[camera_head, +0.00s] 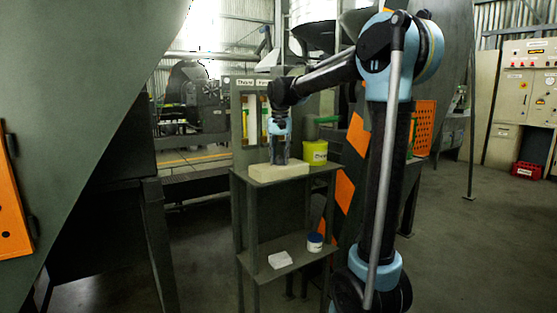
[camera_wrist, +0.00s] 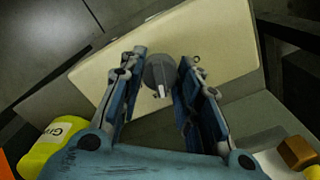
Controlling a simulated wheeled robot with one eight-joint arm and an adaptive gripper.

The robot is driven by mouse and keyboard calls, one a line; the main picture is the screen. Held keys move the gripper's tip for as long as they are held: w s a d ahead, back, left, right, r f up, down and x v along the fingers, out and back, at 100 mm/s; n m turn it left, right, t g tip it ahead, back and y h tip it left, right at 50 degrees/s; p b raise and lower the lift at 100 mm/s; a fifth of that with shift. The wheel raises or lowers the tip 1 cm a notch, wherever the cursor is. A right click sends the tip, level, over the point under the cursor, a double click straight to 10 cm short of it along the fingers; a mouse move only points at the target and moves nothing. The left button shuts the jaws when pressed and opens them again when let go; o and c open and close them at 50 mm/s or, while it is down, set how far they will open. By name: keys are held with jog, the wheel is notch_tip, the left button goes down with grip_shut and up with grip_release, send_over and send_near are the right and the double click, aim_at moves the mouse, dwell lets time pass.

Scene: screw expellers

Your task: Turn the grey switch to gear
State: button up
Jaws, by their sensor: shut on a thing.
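The grey switch (camera_wrist: 158,76) is a round knob with a small white mark, set on the face of a cream box (camera_wrist: 95,72). In the head view, the cream box (camera_head: 278,173) sits on the top shelf of a dark metal stand. My gripper (camera_wrist: 162,64) points down at the box, with its blue and black fingers on either side of the knob, shut on it. In the head view, my gripper (camera_head: 279,154) hides the switch. A gear marking on the box cannot be made out.
A white block (camera_head: 280,260) and a blue-lidded jar (camera_head: 314,242) are on the lower shelf. The stand's back panel (camera_head: 250,95) rises behind the box.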

jog(key=m, duration=0.5)
jog(key=shift+s+m, duration=0.1)
jog(key=shift+m, duration=0.2)
jog(key=m, duration=0.5)
jog(key=shift+m, duration=0.3)
jog(key=o, duration=1.1)
